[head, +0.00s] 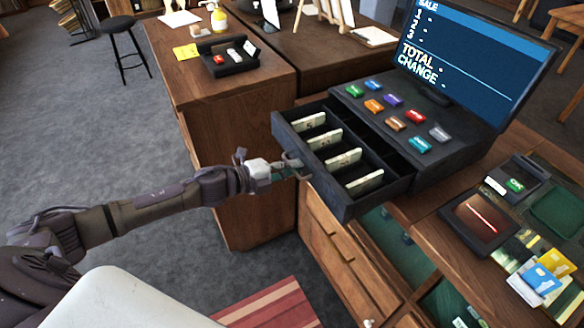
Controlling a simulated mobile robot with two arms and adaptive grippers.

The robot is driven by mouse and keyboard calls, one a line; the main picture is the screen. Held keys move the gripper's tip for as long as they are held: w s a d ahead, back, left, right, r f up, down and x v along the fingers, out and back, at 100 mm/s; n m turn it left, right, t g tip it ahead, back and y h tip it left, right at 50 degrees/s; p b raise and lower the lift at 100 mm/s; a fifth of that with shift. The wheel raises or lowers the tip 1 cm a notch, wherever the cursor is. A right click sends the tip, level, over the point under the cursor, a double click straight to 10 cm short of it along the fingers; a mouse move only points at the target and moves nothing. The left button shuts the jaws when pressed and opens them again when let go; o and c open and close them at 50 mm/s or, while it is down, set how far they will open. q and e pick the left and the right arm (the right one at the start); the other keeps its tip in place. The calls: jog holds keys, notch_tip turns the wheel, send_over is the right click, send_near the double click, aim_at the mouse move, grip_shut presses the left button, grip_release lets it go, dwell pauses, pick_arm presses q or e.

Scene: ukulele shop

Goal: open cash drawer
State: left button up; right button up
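The black cash drawer (330,187) is pulled well out from under the register (410,125) on the wooden counter. Banknotes (325,138) lie in several of its compartments, and its far compartments look dark. The register has coloured keys and a screen (478,52) reading "TOTAL" and "CHANGE". My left gripper (298,166) is at the drawer's front face, with its dark fingers spread apart and nothing visible between them. I cannot tell whether a finger touches the drawer front. My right gripper is not in view.
A wooden desk (232,120) with a black tray (228,57) stands behind my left gripper. A card reader (513,183) and a dark tablet (478,222) lie right of the register. Wooden drawers (345,262) are below. Grey floor at left is open around a stool (120,27).

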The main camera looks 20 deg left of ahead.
pick_arm(q)
jog(key=v, duration=1.2)
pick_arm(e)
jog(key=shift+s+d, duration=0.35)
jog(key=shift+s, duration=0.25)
pick_arm(q)
jog(key=shift+s+a, duration=0.1)
